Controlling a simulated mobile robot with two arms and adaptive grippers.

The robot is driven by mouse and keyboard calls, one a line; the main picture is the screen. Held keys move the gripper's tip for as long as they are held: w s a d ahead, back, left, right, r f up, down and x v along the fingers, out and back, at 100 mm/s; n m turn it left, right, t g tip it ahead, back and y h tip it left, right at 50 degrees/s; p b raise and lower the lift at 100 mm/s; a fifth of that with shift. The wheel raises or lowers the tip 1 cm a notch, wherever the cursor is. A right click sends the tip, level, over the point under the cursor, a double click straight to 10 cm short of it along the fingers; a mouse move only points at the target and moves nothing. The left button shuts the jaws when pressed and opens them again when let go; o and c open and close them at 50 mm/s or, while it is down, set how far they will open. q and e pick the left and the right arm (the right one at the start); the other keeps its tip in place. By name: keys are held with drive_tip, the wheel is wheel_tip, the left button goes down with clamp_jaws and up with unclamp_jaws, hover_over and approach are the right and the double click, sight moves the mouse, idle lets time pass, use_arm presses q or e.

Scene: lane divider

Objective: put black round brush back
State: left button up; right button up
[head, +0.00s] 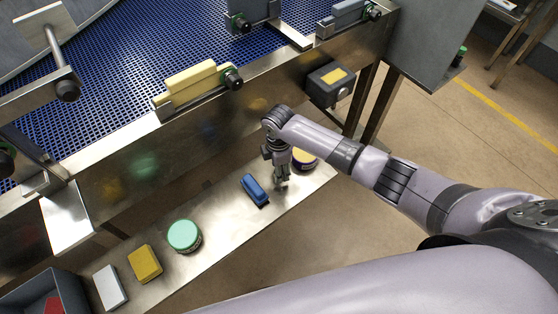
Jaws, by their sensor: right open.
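A round brush-like piece (305,160) with a yellowish top and a dark rim lies near the right end of the steel shelf (222,222), partly hidden behind my right gripper. No round brush with a plainly black top shows. My right gripper (282,184) points down over the shelf, open and empty. It is between the round yellowish piece and a blue oblong brush (255,190); I cannot tell whether its tips touch the shelf. My left gripper is out of view.
A yellow block (145,264) and a white block (111,287) lie further left on the shelf. A grey bin (72,284) with something red inside stands at lower left. The conveyor (125,58) with blue mesh and a steel side runs behind.

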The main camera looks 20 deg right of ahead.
drive_tip(key=shift+f+b, duration=0.15)
drive_tip(key=shift+b, duration=0.2)
wheel_tip(320, 180, up, 18)
drive_tip(key=shift+s, duration=0.3)
